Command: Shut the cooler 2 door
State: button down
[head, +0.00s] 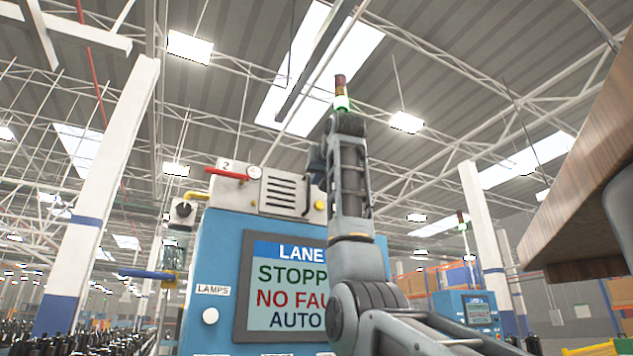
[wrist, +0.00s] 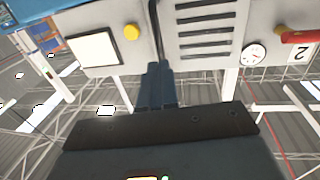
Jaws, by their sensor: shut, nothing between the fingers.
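The cooler marked 2 is a beige box (head: 240,190) on top of a blue cabinet. Its slotted door (head: 282,193) has a dark bar handle (head: 306,195) at its right edge. The door looks close to flush with the box; I cannot tell whether a small gap remains. In the upside-down wrist view the slotted door (wrist: 203,28) is at the top. My gripper (wrist: 157,67) is shut and empty, its fingertips just below the handle in that picture; contact cannot be told. In the head view my gripper (head: 315,165) is partly hidden by my wrist.
A red-handled valve (head: 226,174) and a gauge (head: 254,172) sit left of the door, a yellow knob (head: 320,205) right of it. The blue cabinet (head: 215,245) carries a display (head: 285,300) below. A brown wooden surface (head: 575,190) juts in at right.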

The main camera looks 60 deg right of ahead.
jog(key=b+v, duration=0.2)
jog(key=v, duration=0.6)
jog(key=shift+a+b, duration=0.25)
jog(key=shift+b, duration=0.1)
jog(key=shift+a, duration=0.1)
